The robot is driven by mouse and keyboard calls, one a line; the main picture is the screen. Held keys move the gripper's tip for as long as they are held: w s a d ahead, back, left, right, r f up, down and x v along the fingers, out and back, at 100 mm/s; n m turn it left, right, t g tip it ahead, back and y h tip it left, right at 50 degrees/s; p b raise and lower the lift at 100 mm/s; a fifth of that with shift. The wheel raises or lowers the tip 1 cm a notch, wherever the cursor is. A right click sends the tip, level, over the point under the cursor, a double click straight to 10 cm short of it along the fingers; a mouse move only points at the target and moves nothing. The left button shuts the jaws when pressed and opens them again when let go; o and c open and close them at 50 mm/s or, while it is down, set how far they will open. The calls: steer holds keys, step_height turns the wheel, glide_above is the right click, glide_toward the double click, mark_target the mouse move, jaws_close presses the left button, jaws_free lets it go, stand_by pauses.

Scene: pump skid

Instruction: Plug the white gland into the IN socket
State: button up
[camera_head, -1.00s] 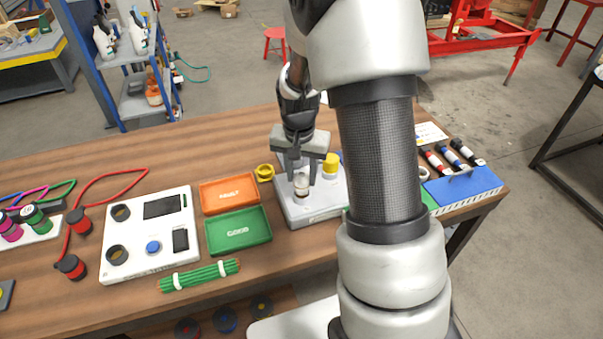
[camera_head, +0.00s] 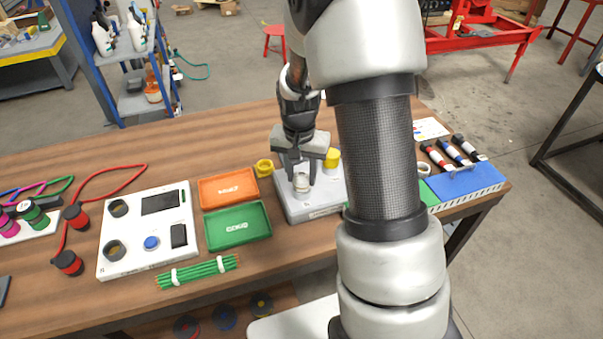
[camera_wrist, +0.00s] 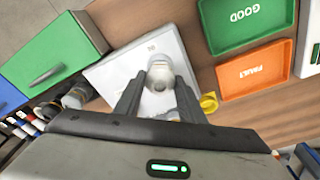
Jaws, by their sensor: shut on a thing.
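The white gland (camera_head: 301,182) is between the fingers of my gripper (camera_head: 300,176), which is shut on it. It stands upright over the grey-white box (camera_head: 318,209) on the bench. In the wrist view the gland (camera_wrist: 159,76) is between my fingertips (camera_wrist: 158,84), over the pale top of the box (camera_wrist: 112,76).
An orange FAULT tray (camera_head: 228,189) and a green GOOD tray (camera_head: 238,228) lie left of the box. A yellow ring (camera_head: 264,168) and a yellow cap (camera_head: 332,159) are close to my gripper. A white panel (camera_head: 150,215) and a green cable bundle (camera_head: 198,271) lie farther left.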

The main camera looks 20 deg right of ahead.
steer(key=shift+f, duration=0.25)
steer(key=o, duration=1.2)
steer(key=shift+o, duration=0.2)
step_height(320, 180, up, 17)
steer(key=s+a+p, duration=0.1)
steer(key=shift+s+r, duration=0.2)
steer(key=shift+s, duration=0.15)
steer(key=shift+a, duration=0.1)
steer(key=s+a+r+n+t+p, duration=0.2)
steer(key=s+r+n+p, duration=0.1)
steer(key=s+r, duration=0.4)
steer(key=s+a+r+n+t+p, duration=0.2)
steer(key=s+r, duration=0.6)
steer(key=s, duration=0.4)
steer(key=shift+s+a+n+y+p, duration=0.3)
steer(key=shift+a+n+y+p, duration=0.15)
steer(key=shift+n+p, duration=0.5)
